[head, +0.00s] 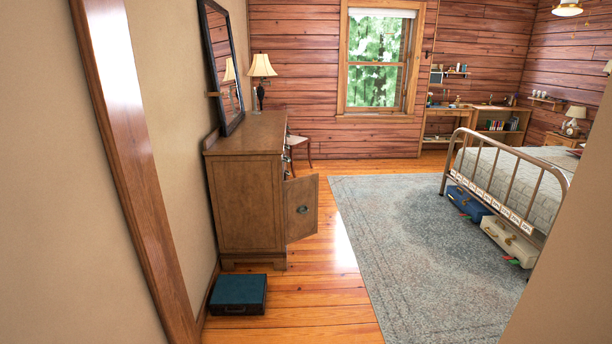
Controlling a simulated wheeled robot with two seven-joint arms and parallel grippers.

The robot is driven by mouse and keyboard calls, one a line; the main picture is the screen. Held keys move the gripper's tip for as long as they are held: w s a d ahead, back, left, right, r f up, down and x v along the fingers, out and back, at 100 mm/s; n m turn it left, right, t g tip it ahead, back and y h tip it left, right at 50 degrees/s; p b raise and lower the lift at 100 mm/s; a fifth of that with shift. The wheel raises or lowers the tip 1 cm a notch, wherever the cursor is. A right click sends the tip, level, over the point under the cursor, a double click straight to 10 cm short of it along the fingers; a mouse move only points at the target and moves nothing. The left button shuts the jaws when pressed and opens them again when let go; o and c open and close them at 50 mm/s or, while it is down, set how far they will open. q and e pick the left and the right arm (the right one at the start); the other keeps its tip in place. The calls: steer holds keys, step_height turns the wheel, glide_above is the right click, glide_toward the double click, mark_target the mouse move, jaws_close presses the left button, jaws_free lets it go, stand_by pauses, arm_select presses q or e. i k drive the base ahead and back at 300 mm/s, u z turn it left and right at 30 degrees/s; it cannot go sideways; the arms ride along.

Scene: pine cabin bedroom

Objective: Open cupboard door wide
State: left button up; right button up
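The cupboard is a brown wooden cabinet (249,199) against the left wall, seen mostly from its near side. Its small door (302,208) stands partly open, swung out to the right over the floor. A dark round pull (302,210) shows on the door's face. The inside of the cupboard is hidden from this angle. Neither of my grippers is in the head view, and nothing touches the door.
A dark blue case (238,294) lies on the floor before the cabinet. A chair (300,150) stands beyond it. Bare wood floor (310,265) and a grey rug (420,250) are clear to the right. A bed (530,165) stands further right, and walls flank the near view.

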mark_target(300, 194)
steer(key=i, duration=2.5)
steer(key=z, duration=1.4)
steer(key=i, duration=1.2)
steer(key=u, duration=0.9)
